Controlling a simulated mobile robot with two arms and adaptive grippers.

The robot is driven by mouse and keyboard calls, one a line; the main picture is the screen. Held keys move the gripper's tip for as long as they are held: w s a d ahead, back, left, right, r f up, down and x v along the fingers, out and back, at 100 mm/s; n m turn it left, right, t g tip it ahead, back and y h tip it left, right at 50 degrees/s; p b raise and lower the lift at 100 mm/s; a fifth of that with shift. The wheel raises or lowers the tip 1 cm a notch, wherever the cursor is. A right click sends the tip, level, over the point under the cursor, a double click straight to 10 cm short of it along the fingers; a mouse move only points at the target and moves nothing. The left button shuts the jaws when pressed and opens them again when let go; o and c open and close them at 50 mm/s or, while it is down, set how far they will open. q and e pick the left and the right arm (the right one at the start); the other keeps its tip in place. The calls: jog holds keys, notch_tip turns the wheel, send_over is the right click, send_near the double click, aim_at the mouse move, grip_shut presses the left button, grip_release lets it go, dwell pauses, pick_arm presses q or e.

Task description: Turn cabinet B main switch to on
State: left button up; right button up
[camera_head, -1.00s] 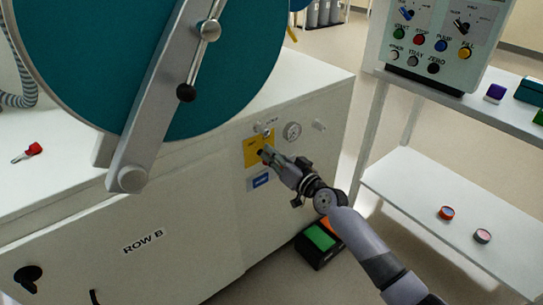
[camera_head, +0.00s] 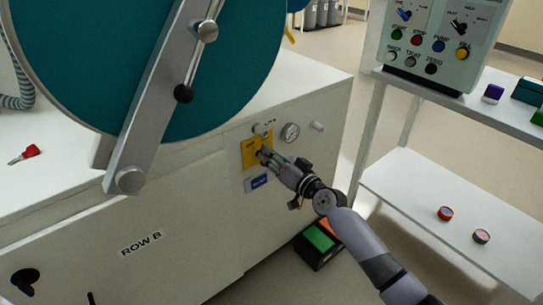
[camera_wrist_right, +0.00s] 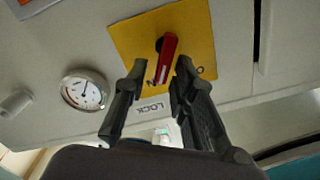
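The main switch is a red handle (camera_wrist_right: 167,58) on a yellow plate (camera_wrist_right: 135,35), seen in the right wrist view. The plate also shows on the front of the row B cabinet (camera_head: 250,152) in the head view. My right gripper (camera_wrist_right: 158,67) has its two dark fingers apart, one on each side of the handle's free end. The right finger looks closer to it; I cannot tell whether they touch. In the head view my right gripper (camera_head: 263,155) reaches the plate from the right and hides the handle. My left gripper is not in view.
A round gauge (camera_head: 290,132) and a small knob (camera_head: 317,126) sit beside the plate, with a blue label (camera_head: 259,181) below. A teal round door (camera_head: 150,60) with a grey bar is at left. A shelf stand (camera_head: 430,200) is at right.

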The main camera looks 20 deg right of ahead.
jog(key=shift+o, duration=0.2)
jog(key=v, duration=1.2)
dwell(0.5)
